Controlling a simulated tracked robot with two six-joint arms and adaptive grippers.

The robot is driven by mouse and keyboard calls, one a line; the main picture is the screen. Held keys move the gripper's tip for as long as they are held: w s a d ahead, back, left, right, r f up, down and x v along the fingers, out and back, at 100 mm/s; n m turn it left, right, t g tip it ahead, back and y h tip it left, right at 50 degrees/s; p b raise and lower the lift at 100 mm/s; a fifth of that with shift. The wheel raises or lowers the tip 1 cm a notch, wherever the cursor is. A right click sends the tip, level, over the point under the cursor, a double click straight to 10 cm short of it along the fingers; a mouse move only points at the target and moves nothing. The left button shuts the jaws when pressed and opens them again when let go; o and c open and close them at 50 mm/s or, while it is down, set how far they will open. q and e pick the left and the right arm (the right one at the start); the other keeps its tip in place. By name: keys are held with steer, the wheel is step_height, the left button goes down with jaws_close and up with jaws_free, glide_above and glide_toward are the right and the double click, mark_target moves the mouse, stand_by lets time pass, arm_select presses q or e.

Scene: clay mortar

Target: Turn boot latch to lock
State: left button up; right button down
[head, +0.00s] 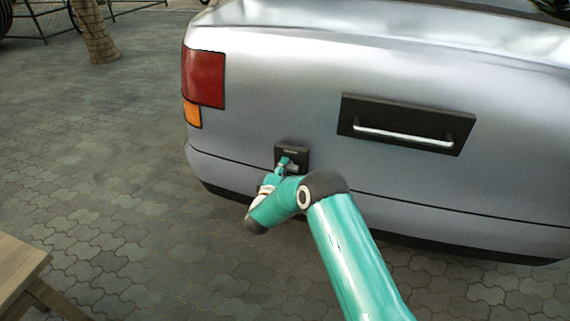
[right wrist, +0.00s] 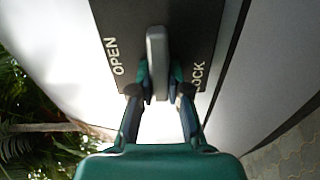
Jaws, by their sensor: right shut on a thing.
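The boot latch is a grey lever (right wrist: 157,50) on a black plate (right wrist: 115,25), low on the silver car's rear. In the right wrist view the lever stands upright in the picture, between the word OPEN on the left and LOCK, partly hidden by a finger, on the right. My right gripper (right wrist: 161,88) has one finger on each side of the lever and is shut on it. In the head view the plate (head: 292,150) shows below and left of the boot handle, and my right gripper (head: 287,166) hides much of the lever. My left gripper is not in view.
The boot handle (head: 405,134), a silver bar on a black panel, sticks out right of the latch. A red tail light (head: 204,78) is up and left. A wooden table corner (head: 18,268) is at the lower left. The paving (head: 110,160) left of the car is clear.

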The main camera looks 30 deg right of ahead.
steer(key=shift+a+f+n, duration=0.3)
steer(key=shift+a, duration=0.05)
steer(key=c, duration=1.1)
jaws_free()
steer(key=shift+w, duration=0.1)
steer(key=shift+d+r, duration=0.15)
steer(key=v, duration=1.2)
